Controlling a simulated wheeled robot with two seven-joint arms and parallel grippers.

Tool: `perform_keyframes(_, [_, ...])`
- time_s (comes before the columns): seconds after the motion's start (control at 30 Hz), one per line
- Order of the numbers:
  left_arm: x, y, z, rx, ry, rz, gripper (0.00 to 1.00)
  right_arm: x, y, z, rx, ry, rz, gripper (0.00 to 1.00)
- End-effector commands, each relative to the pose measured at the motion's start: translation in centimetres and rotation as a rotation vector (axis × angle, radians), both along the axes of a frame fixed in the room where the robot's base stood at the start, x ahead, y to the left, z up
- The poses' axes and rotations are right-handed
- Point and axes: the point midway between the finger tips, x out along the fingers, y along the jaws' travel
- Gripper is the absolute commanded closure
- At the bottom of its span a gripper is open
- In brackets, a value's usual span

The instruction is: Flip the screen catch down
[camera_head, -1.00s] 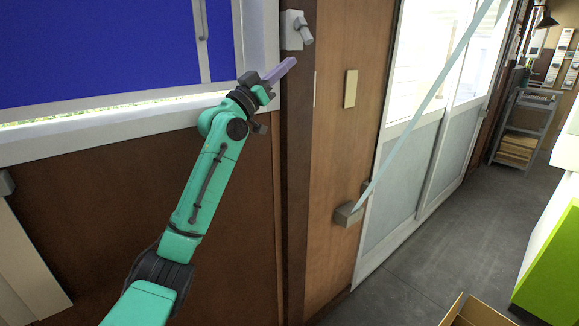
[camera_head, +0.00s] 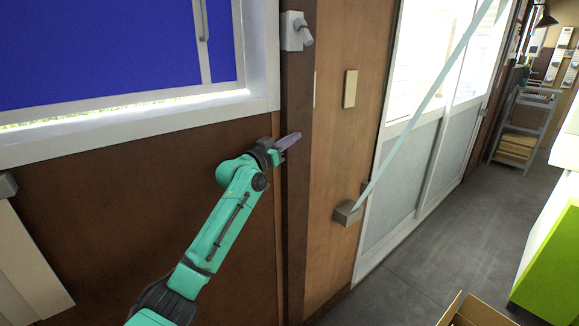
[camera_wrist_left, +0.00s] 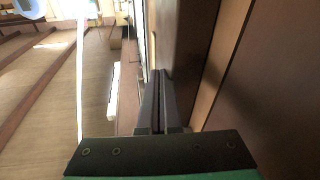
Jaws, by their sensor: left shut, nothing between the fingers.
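My left gripper (camera_head: 294,138) is well below the catch, in front of the dark wooden post, and apart from the catch. Its fingers are shut and empty, pointing right. In the left wrist view the closed fingers (camera_wrist_left: 158,82) lie side by side along dark wood, and I cannot make out the catch there. My right gripper is not in view.
A blue panel (camera_head: 110,45) fills the white window frame (camera_head: 140,118). Right of the post (camera_head: 298,200) are a beige wall plate (camera_head: 350,88) and a grey box (camera_head: 348,213) with a pale diagonal band. Sliding doors (camera_head: 410,170) and open floor (camera_head: 440,255) lie beyond.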

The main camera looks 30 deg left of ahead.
Motion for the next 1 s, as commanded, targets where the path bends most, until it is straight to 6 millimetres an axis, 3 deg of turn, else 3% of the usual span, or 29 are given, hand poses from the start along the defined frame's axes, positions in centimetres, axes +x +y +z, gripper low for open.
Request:
perform_keyframes(0.2, [0.4,-0.2,-4.5,0.011,0.081,0.011,1.0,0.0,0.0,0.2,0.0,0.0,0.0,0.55])
perform_keyframes(0.43, [0.4,-0.4,-8.0,0.022,0.145,0.021,1.0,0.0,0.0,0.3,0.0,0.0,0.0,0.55])
perform_keyframes(1.0, [0.4,-0.5,-8.7,0.025,0.157,0.023,1.0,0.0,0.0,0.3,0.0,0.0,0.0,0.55])
